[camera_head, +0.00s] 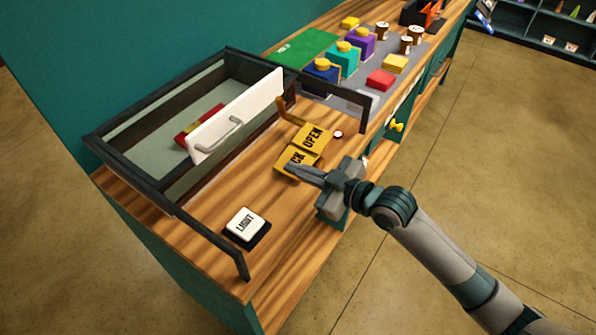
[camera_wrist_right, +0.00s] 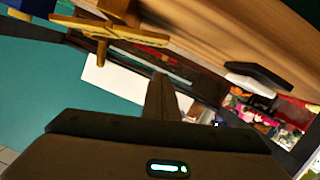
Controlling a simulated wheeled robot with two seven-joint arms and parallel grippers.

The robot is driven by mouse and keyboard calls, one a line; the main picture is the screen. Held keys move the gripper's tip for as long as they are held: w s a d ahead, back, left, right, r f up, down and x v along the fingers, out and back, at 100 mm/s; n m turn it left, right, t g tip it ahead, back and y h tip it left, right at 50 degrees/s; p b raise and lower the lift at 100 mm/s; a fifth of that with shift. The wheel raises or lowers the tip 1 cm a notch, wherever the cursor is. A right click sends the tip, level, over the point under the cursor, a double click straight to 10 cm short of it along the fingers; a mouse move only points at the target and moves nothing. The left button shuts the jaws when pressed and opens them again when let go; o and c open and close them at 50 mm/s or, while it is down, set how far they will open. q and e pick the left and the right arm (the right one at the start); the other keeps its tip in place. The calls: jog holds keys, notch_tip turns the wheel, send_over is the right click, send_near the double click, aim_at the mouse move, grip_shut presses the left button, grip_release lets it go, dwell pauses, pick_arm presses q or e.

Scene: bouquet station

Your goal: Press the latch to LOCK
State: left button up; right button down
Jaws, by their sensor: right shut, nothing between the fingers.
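The latch is a yellow two-part plate (camera_head: 312,137) on the wooden counter. One half reads OPEN. The other half (camera_head: 297,160) shows only "CK", its remaining letters hidden by my gripper. A brass bar (camera_head: 291,112) stands just behind the OPEN half. My right gripper (camera_head: 291,169) is shut and empty, its fingertips at the near edge of the "CK" half; whether they touch it I cannot tell. In the right wrist view the yellow plate (camera_wrist_right: 125,34) is at the upper left, and my right gripper's fingers (camera_wrist_right: 160,85) point up in the middle. My left gripper is not in view.
A dark-framed glass case (camera_head: 98,143) with a white handled panel (camera_head: 240,112) stands behind the latch. A white LIGHT button (camera_head: 246,222) sits at the front left. A small red-and-white button (camera_head: 338,134) is right of OPEN. Colored boxes (camera_head: 343,58) stand farther back.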

jog(key=b+v, duration=0.3)
jog(key=v, duration=0.7)
dwell(0.3)
